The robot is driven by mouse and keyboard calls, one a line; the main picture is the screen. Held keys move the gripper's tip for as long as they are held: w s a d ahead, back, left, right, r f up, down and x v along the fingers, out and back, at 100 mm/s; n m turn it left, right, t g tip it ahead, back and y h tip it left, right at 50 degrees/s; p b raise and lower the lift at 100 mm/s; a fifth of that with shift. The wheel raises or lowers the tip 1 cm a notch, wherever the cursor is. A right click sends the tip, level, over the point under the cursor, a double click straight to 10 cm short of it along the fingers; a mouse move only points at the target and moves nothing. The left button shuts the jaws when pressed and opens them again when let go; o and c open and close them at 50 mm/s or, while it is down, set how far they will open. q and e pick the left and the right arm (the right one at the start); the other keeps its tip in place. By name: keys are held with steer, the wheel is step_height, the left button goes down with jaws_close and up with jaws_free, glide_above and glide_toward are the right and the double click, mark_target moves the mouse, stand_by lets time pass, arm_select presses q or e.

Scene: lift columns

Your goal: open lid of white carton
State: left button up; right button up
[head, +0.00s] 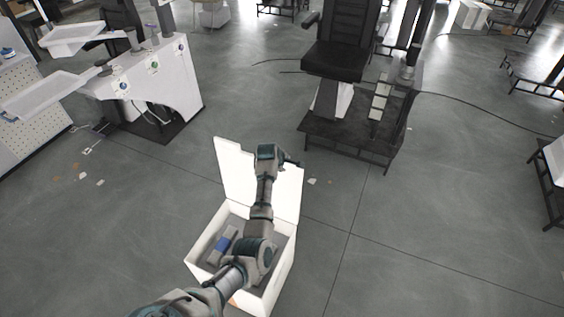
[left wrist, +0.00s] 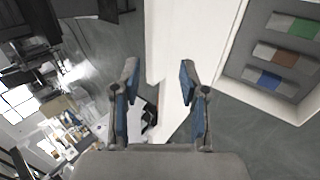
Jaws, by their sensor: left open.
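The white carton (head: 284,268) stands on the grey floor at lower centre in the head view. Its lid (head: 232,168) is raised and stands up at the far side, so the inside shows. My left arm reaches over the carton. My left gripper (head: 292,162) is at the lid's upper right part. In the left wrist view the left gripper (left wrist: 158,82) has its fingers apart, with the white lid (left wrist: 190,28) beyond and partly between them. I cannot tell whether they touch it. The carton's rim (left wrist: 236,48) is at the right. My right gripper is not in view.
Inside the carton lie grey blocks with green (left wrist: 304,28), brown (left wrist: 286,57) and blue (left wrist: 268,80) bands. A black chair (head: 340,60) on a dark platform stands behind. A white workstation (head: 150,75) stands at back left. The floor around the carton is mostly clear.

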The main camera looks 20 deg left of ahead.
arm_select(q)
steer(key=v, duration=0.3)
steer(key=shift+s+f, duration=0.1)
steer(key=shift+s, duration=0.05)
stand_by(0.4)
